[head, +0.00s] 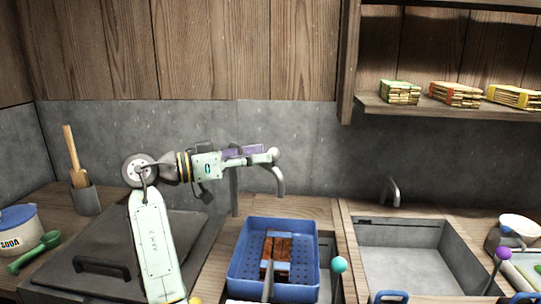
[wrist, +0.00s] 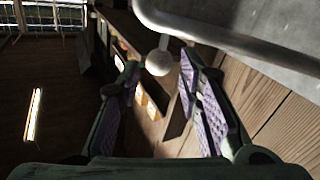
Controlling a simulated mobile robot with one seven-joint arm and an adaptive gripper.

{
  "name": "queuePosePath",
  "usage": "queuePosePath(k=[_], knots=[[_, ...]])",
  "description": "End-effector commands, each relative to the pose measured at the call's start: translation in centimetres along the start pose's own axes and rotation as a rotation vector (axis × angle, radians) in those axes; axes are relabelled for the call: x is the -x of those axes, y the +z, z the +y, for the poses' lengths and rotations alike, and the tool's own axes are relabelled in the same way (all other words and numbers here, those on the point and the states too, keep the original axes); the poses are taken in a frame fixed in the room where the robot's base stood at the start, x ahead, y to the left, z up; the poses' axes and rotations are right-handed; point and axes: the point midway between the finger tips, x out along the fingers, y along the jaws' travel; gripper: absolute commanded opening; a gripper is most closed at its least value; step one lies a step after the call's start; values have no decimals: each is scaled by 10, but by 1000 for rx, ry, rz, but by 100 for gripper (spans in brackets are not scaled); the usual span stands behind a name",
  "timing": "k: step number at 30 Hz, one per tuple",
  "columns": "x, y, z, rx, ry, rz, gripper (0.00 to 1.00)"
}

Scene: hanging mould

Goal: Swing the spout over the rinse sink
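The grey spout (head: 280,182) rises from a post behind the blue basket and its curved end hangs over that basket in the head view. A white ball knob (head: 273,153) sits at the spout's bend. In the wrist view the spout is a grey pipe (wrist: 230,38) across the top, with the white knob (wrist: 158,62) below it. My gripper (head: 264,157) is at the knob. Its fingers are apart, with the knob between the tips; I see a gap on the left side. An empty grey sink (head: 405,262) lies to the right.
The blue basket (head: 238,262) holds a brown block and sits over the left sink. A small tap (head: 391,191) stands behind the right sink. A dark lidded unit (head: 95,245), a soda pot (head: 18,228) and a utensil cup (head: 86,200) are left. A shelf (head: 440,110) overhangs at right.

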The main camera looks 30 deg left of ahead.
Motion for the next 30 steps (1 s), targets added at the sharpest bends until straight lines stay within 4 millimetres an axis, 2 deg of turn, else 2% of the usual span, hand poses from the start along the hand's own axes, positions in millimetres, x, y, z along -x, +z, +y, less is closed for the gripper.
queuePosePath(k=[1, 6, 12, 30], knots=[[13, -1, 0, -1, -1, 2, 32], [47, -1, 0, -1, -1, 1, 32], [72, 0, 0, -1, 0, -1, 32], [76, 0, 0, -1, 1, -1, 32]])
